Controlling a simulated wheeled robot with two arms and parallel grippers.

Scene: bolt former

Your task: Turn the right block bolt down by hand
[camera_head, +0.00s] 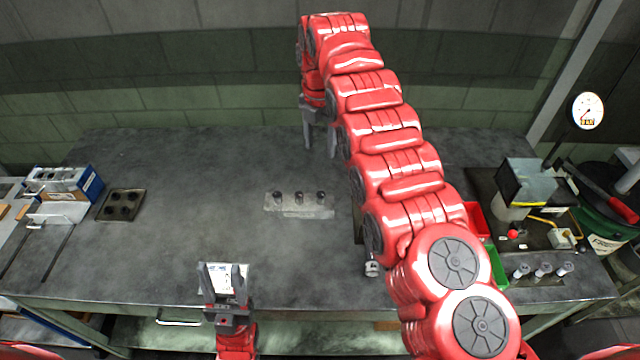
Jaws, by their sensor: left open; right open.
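A grey block (300,211) lies on the middle of the bench with three dark bolts in a row on it. The right block bolt (320,197) is at its right end and looks upright; its thread depth is too small to tell. My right gripper (320,145) is open and empty, fingers pointing down, over the back of the bench behind the block and apart from it. My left gripper (224,275) is open near the front edge, in front and left of the block. A white card-like thing shows between its fingers, and I cannot tell its distance.
My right arm crosses the right half of the bench and hides part of it. A dark holed plate (121,205) and blue box (64,184) are at left. Red (476,219) and green bins (497,268), and several upright metal pieces (543,269), are at right. The middle left is clear.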

